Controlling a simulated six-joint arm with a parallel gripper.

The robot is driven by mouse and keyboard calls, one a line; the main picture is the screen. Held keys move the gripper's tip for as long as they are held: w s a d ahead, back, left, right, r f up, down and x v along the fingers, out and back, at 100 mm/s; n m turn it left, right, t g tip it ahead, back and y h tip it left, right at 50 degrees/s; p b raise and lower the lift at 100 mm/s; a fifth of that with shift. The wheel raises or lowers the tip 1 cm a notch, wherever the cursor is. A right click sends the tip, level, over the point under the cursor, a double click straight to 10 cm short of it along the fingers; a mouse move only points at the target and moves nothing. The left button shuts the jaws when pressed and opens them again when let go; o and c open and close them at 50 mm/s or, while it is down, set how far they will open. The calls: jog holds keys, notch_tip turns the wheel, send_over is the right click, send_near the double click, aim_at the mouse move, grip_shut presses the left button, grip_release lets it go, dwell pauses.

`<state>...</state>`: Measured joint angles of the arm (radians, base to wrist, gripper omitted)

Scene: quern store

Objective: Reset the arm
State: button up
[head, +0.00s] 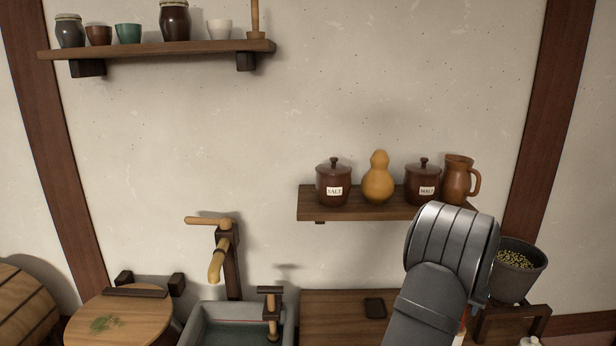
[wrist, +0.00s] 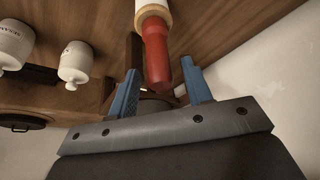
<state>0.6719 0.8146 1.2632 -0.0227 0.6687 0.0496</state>
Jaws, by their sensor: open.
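My gripper (wrist: 160,72) is open in the wrist view, with its two blue fingers apart. A red-ended object (wrist: 156,55) with a pale collar and white body shows between the fingers. Neither finger appears to touch it, and I cannot tell its depth exactly. In the head view my arm's grey links rise at the lower right, in front of the counter, and my gripper is hidden there.
A wall shelf (head: 310,213) with salt and malt jars, a gourd and a jug (head: 458,180) is close behind my arm. A grain bucket (head: 521,276) stands right of it. A sink (head: 196,325) with a tap (head: 218,262) is left. White jars (wrist: 76,62) show in the wrist view.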

notch_tip(320, 180, up, 4)
jog(key=shift+w+d+f, duration=0.1)
jog(key=s+d+r, duration=0.4)
jog(key=s+r, duration=0.3)
jog(key=s, duration=0.4)
jog(key=s+d+f+m+g, duration=0.1)
jog(key=s+d+f+m, duration=0.3)
jog(key=s+d+f, duration=0.35)
jog(key=shift+h, duration=0.5)
jog(key=shift+w+a+f, duration=0.25)
jog(key=shift+w+f, duration=1.75)
jog(key=shift+w, duration=0.1)
jog(key=shift+w+a+f, duration=0.3)
jog(key=shift+w+f, duration=1.75)
jog(key=shift+w+a+f, duration=0.25)
jog(key=shift+w+f, duration=1.75)
jog(key=shift+w, duration=0.1)
